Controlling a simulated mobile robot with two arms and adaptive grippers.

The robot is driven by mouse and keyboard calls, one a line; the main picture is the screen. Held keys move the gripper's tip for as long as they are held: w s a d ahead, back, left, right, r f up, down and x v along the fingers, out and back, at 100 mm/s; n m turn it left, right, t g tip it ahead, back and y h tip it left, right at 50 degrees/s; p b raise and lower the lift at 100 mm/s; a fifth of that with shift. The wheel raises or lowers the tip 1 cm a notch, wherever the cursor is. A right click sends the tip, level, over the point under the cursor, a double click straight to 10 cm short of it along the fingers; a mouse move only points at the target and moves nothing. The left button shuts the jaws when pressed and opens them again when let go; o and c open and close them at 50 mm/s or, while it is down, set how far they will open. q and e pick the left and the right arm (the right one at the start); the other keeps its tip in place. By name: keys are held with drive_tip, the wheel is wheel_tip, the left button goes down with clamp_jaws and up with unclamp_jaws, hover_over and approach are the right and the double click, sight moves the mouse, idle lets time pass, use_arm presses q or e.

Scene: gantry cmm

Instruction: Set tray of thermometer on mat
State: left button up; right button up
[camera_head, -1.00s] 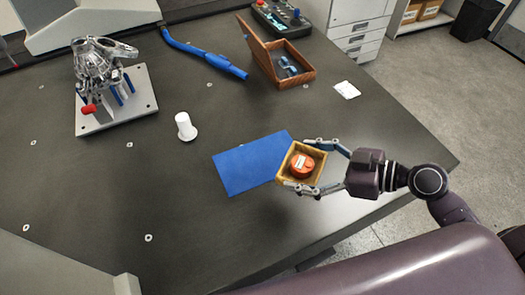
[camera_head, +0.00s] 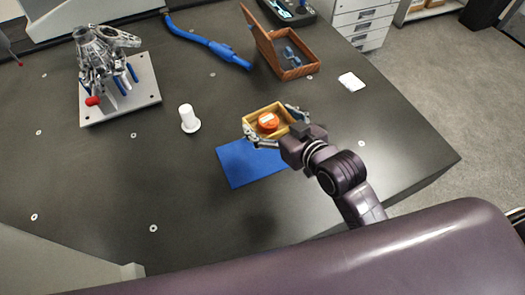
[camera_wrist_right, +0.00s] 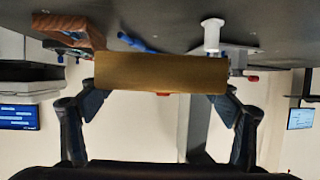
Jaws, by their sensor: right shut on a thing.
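My right gripper (camera_head: 276,126) is shut on the tray, one finger on each side. The blue mat (camera_head: 245,168) lies flat on the dark table. In the head view the tray overlaps the mat's far edge; it seems held above the table. My left gripper is not in view.
A metal fixture on a grey plate (camera_head: 120,104) is at left. An open wooden box (camera_head: 288,65), a blue tool (camera_head: 210,45) and a white card (camera_head: 351,82) are farther back. The front table is clear.

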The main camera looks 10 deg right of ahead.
sight(263, 153)
drive_tip(key=shift+m+t+h, duration=0.3)
drive_tip(key=shift+m+h, duration=0.4)
drive_tip(key=shift+h, duration=0.1)
drive_tip(key=r, duration=0.1)
drive_tip(key=w+a+r, duration=0.1)
drive_tip(key=w+r, duration=0.1)
drive_tip(key=r, duration=0.1)
drive_tip(key=shift+w+a, duration=0.1)
drive_tip(key=shift+a, duration=0.1)
wheel_tip(263, 153, down, 20)
drive_tip(key=shift+r+b, duration=0.1)
drive_tip(key=shift+b, duration=0.65)
drive_tip(key=o, duration=1.2)
drive_tip(key=shift+c, duration=0.2)
drive_tip(key=v, duration=1.2)
drive_tip(key=shift+r, duration=0.1)
drive_tip(key=shift+a, duration=0.1)
